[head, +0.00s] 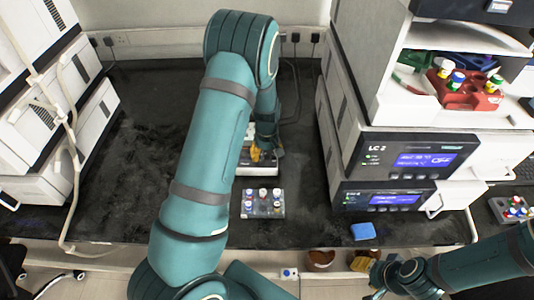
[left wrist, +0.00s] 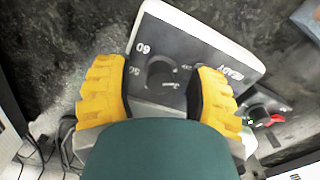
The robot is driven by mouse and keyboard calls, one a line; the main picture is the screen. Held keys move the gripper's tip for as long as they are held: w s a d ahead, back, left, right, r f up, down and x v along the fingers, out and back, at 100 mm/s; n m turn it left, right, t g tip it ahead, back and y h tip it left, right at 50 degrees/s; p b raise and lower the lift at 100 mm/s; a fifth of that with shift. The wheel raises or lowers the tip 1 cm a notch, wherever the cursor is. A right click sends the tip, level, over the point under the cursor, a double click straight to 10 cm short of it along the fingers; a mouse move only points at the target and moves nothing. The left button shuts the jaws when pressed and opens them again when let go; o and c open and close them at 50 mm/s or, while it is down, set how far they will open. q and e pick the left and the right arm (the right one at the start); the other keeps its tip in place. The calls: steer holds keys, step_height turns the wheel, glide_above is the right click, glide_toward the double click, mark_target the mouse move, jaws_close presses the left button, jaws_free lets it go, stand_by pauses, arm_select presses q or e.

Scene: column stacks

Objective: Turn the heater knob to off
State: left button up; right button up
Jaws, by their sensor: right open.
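The heater (head: 258,168) stands on the dark bench, mostly hidden behind my left arm in the head view. In the left wrist view its dark panel (left wrist: 183,45) with a pale rim carries a "60" mark and the word READY. The dark round knob (left wrist: 160,73) is on this panel, its lower part hard to make out. My left gripper (left wrist: 157,92) has its yellow fingers apart, one on each side of the knob, with visible gaps. It also shows over the heater in the head view (head: 256,154). My right gripper (head: 369,275) is open and empty at the lower right, off the bench's front edge.
A small rack of vials (head: 263,204) stands in front of the heater. A blue block (head: 363,231) lies near the front edge. Instrument stacks (head: 400,157) rise on the right, with a red vial holder (head: 466,97) in one, and more stacks stand left.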

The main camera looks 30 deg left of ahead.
mark_target(267, 153)
arm_select(q)
step_height(267, 153, up, 12)
stand_by(0.6)
stand_by(0.5)
